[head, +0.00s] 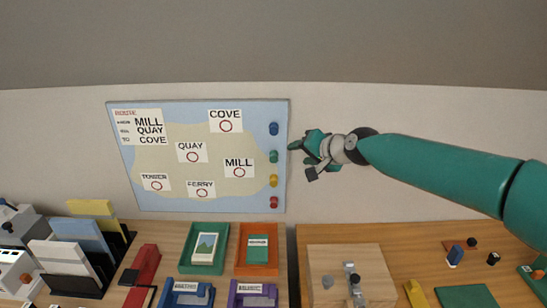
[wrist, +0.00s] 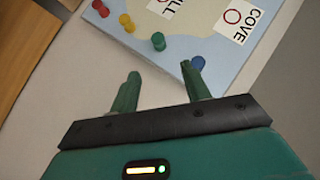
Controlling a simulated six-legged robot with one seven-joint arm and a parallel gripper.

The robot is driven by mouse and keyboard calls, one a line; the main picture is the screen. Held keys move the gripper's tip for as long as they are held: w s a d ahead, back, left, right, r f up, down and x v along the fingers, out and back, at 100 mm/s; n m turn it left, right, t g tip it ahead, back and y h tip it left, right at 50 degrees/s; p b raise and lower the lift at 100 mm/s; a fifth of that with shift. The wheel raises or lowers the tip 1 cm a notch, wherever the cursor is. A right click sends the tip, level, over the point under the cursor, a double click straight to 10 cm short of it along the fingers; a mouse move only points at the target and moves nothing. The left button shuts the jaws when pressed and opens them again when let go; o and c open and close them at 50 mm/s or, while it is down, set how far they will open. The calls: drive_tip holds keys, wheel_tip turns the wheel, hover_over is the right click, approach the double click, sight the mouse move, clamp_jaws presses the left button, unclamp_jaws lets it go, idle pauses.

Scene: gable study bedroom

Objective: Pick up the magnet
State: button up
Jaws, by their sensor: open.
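A column of four-coloured magnets runs down the right edge of the map board (head: 150,200): the blue magnet (head: 274,129) on top, then the green magnet (head: 273,156), the yellow magnet (head: 273,181) and the red magnet (head: 274,202). In the wrist view they are the blue magnet (wrist: 197,62), green magnet (wrist: 158,41), yellow magnet (wrist: 127,23) and red magnet (wrist: 100,8). My gripper (head: 299,142) is open and empty just right of the board, near the blue and green magnets. In the wrist view its fingertips (wrist: 165,72) are apart, one overlapping the blue magnet's side. Contact cannot be told.
The board hangs on a pale wall above wooden desks. Below it stand a green tray (head: 186,266), an orange tray (head: 241,268) and a file rack (head: 125,236). A wooden block (head: 320,258) stands on the right desk. The wall right of the board is bare.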

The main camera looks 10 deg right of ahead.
approach(276, 157)
drive_tip(key=x, duration=0.3)
drive_tip(key=shift+x, duration=3.25)
drive_tip(key=shift+c, duration=0.5)
drive_tip(key=c, duration=0.8)
